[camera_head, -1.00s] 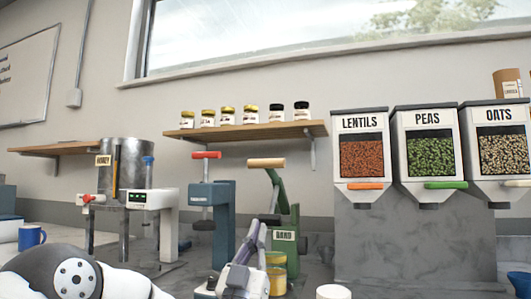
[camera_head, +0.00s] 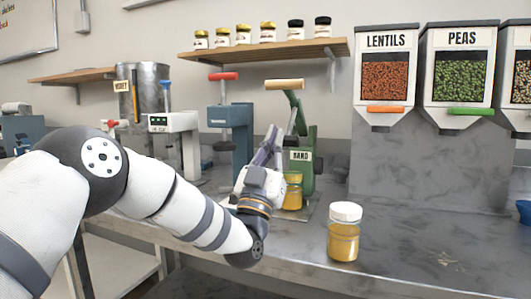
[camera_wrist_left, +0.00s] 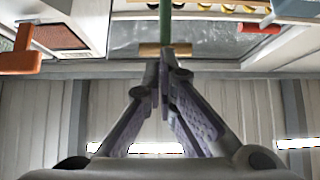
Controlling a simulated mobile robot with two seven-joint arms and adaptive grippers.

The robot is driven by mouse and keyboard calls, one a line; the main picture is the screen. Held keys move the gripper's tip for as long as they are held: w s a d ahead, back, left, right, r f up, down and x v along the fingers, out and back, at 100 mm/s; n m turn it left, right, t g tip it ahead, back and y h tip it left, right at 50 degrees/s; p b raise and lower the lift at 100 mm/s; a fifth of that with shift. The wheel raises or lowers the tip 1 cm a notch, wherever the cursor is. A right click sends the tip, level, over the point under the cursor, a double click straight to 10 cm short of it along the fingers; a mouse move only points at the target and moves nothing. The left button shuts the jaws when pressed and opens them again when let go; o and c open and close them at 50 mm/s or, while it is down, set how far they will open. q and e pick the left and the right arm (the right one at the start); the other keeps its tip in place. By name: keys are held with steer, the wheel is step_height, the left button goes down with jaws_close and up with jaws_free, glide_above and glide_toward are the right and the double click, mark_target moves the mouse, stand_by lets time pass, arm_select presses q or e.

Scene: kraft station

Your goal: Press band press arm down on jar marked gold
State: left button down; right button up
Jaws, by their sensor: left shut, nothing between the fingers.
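The green band press (camera_head: 306,178) stands on the bench with a "BAND" label. Its press arm is raised, with a wooden handle (camera_head: 285,85) on top. A jar with yellow contents and a gold-coloured top (camera_head: 293,192) stands at the press, partly hidden by my left wrist. My left gripper (camera_head: 274,133) is shut and empty, fingers pointing up, below and left of the handle. In the left wrist view the closed fingertips (camera_wrist_left: 167,60) lie close to the wooden handle (camera_wrist_left: 150,49); I cannot tell whether they touch. My right gripper is not in view.
A white-lidded jar (camera_head: 344,238) stands on the bench front. Lentils (camera_head: 385,75) and peas (camera_head: 461,75) dispensers are right. A jar shelf (camera_head: 265,48) hangs behind. The front right bench is mostly clear.

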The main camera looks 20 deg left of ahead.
arm_select(q)
steer(key=s+r+v, duration=0.1)
steer(key=v, duration=0.6)
steer(key=shift+s+a+f, duration=0.15)
steer(key=shift+s+f, duration=0.1)
steer(key=shift+s, duration=0.1)
